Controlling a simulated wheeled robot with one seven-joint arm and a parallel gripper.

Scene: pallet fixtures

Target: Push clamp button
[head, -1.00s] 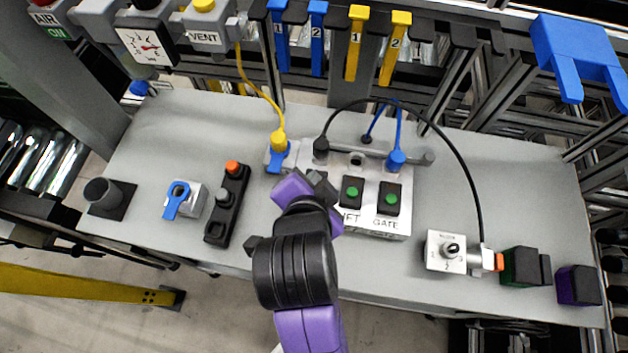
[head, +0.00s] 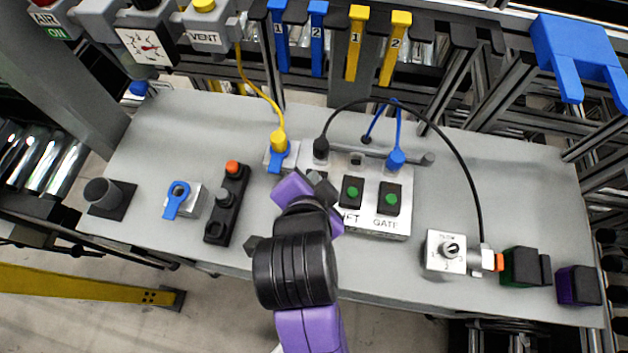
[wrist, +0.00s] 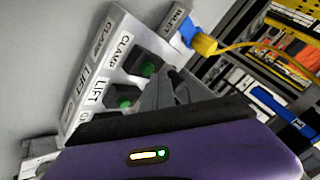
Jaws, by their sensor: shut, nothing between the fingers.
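The grey control box (head: 375,228) stands mid-table with green buttons on black bases. Its lift button (head: 352,192) and gate button (head: 391,198) show in the head view, where my arm hides the clamp spot. In the wrist view the clamp button (wrist: 147,69) sits beside the CLAMP label (wrist: 122,50), and the lift button (wrist: 124,103) is below it. My gripper (wrist: 166,82) is shut and empty, its fingertips close beside the clamp button. I cannot tell whether they touch it. My gripper (head: 318,184) covers the box's left part in the head view.
A yellow plug (head: 279,142) with a cable stands at the box's back left, by the INLET label (wrist: 180,19). A black pendant with an orange button (head: 232,168) lies left. A knob box (head: 445,252) stands right.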

